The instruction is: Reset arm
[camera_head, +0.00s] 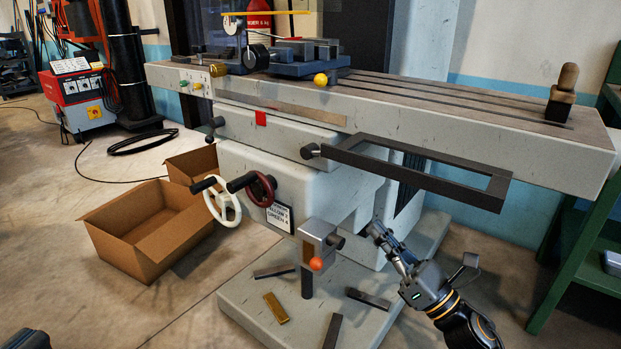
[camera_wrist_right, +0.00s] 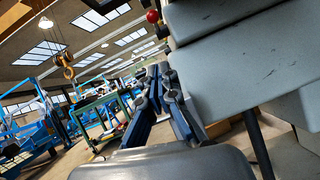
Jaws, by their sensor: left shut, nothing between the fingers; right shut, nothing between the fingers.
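My right gripper (camera_head: 374,230) is at the lower right of the middle in the head view, in front of the milling machine (camera_head: 290,165) and below its long table. Its fingers point up and left and are shut with nothing between them. In the right wrist view the two fingers (camera_wrist_right: 160,76) lie close together, beside a large grey machine part (camera_wrist_right: 235,85). A dark rounded shape (camera_head: 26,340) shows at the bottom left edge of the head view. No fingers of my left gripper can be seen there.
A dark rectangular frame (camera_head: 408,178) juts out from the machine above my right gripper. Handwheels (camera_head: 222,203) stick out at the left. Several metal bars (camera_head: 276,308) lie on the machine base. Cardboard boxes (camera_head: 120,230) stand left. A green shelf (camera_head: 575,260) is right.

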